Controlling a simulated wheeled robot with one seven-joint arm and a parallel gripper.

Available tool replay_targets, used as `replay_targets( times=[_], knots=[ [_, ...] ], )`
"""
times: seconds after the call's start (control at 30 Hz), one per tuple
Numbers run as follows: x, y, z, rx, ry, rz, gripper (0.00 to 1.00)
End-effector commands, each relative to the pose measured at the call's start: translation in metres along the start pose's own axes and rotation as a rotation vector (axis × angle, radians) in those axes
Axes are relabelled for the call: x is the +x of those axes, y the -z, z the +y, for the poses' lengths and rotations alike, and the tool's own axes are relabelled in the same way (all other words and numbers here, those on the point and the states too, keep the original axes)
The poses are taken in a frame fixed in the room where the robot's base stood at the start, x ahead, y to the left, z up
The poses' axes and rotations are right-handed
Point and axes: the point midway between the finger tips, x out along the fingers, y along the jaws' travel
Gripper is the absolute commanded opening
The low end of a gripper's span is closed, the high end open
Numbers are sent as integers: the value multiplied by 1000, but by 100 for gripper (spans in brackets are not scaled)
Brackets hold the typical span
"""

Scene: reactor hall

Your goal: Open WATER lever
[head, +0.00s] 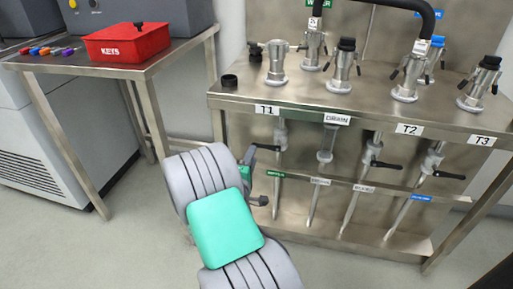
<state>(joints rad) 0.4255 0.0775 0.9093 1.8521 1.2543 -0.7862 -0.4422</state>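A green label reading roughly "WATER" (320,4) is on the panel above the bench, partly cut off by the top edge. A small green label (275,174) sits on the lower rail below T1, its text too small to read. Beside the leftmost pipe under T1, a black lever handle (267,147) sticks out to the left, roughly level. My gripper (255,180) is mostly hidden behind my grey and green arm, just left of that pipe and close to the lever. I cannot tell whether it touches the lever or how far its fingers are apart.
More black levers (388,165) are on pipes to the right, under the steel bench (370,115) with its several fittings. A "DRAIN" label (337,119) is on the bench edge. A red KEYS box (127,43) stands on the left table. Floor (130,240) is clear at left.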

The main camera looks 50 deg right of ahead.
Motion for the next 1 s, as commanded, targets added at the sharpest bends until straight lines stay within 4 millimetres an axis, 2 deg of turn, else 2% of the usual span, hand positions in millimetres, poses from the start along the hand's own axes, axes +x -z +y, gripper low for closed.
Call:
replay_targets(
  times=[0.2,0.4,0.67,1.0],
  knots=[
    [42,-3,1,7,-1,-8,38],
    [67,-2,1,7,0,-4,38],
    [69,-1,1,7,1,-2,38],
    [69,-1,1,7,1,-2,10]
  ],
)
